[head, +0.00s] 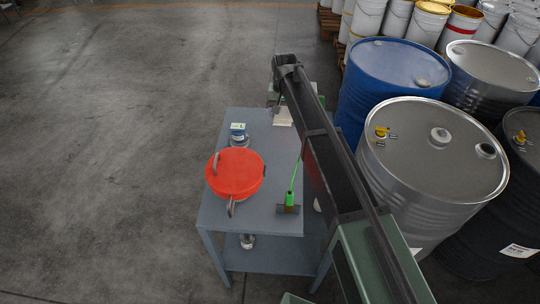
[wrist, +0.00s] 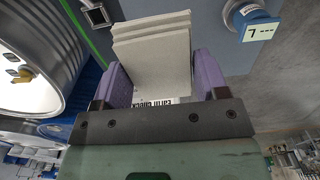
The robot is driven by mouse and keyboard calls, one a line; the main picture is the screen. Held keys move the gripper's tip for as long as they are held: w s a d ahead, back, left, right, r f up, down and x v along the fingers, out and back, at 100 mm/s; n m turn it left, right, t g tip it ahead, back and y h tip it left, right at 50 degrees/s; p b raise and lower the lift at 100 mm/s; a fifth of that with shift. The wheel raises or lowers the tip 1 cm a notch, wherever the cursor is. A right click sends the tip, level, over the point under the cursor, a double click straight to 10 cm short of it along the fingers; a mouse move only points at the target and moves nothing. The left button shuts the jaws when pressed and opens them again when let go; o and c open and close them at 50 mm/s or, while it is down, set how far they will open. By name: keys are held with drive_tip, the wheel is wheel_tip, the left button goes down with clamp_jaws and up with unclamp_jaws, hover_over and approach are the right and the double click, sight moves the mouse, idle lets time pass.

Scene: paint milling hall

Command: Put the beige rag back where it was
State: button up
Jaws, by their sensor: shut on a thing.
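The beige rag (wrist: 152,38) is a folded, layered block in the wrist view. My gripper (wrist: 159,66) is shut on it, with a purple finger on each side. In the head view the rag (head: 283,117) shows as a pale patch at the far right end of the grey table (head: 260,118), beside the end of my arm. I cannot tell whether it touches the tabletop or hangs just above it. A white label with dark print (wrist: 158,102), partly hidden, shows between the rag and my gripper's body.
Blue (head: 392,70) and silver (head: 432,155) drums stand close on the right. The floor at left is free.

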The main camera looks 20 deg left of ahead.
sight(281, 155)
wheel_tip(281, 155, down, 20)
drive_tip(key=b, duration=1.9)
drive_tip(key=shift+r, duration=0.2)
drive_tip(key=shift+f, duration=0.15)
drive_tip(key=o, duration=0.4)
drive_tip(key=shift+f, duration=0.1)
drive_tip(key=o, duration=0.4)
drive_tip(key=shift+o, duration=0.2)
wheel_tip(281, 155, up, 13)
drive_tip(key=p, duration=1.2)
drive_tip(key=shift+f, duration=0.2)
